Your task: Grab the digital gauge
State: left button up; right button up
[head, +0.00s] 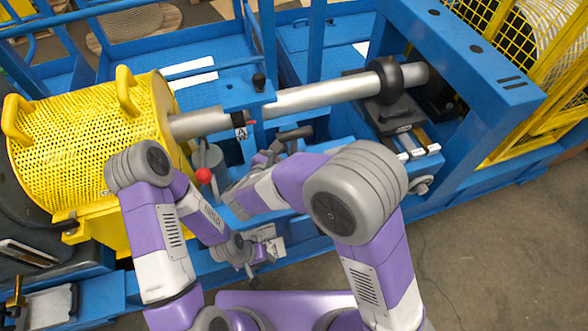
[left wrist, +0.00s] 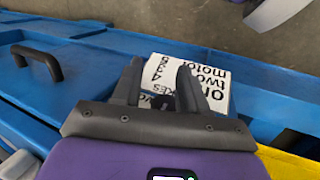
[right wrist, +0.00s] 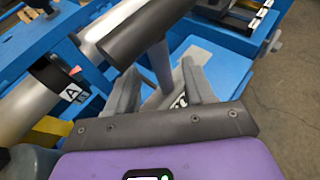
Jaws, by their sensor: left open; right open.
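I cannot make out the digital gauge for certain in any view. My right gripper (head: 280,150) is open, below the long grey shaft (head: 300,98). In the right wrist view its open fingers (right wrist: 160,70) have a pale grey surface with partly hidden dark lettering (right wrist: 180,101) behind them. I cannot tell what this is. My left gripper (head: 252,277) is open near the front edge of the blue frame. In the left wrist view its open fingers (left wrist: 160,68) are in front of a white printed label (left wrist: 215,85) on the blue frame.
A yellow perforated guard (head: 90,135) stands at left. A black clamp ring (head: 386,78) surrounds the shaft at right. A red knob (head: 203,175) and a tag marked A (head: 241,132) are near my right arm. A black handle (left wrist: 38,60) is beside the label. Bare floor (head: 500,240) lies at right.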

jog(key=shift+d+f, duration=0.1)
jog(key=shift+d, duration=0.05)
jog(key=b+x, duration=0.1)
jog(key=x, duration=0.4)
jog(key=shift+b, duration=0.35)
grip_shut()
dwell(0.8)
jog(key=shift+r, duration=0.2)
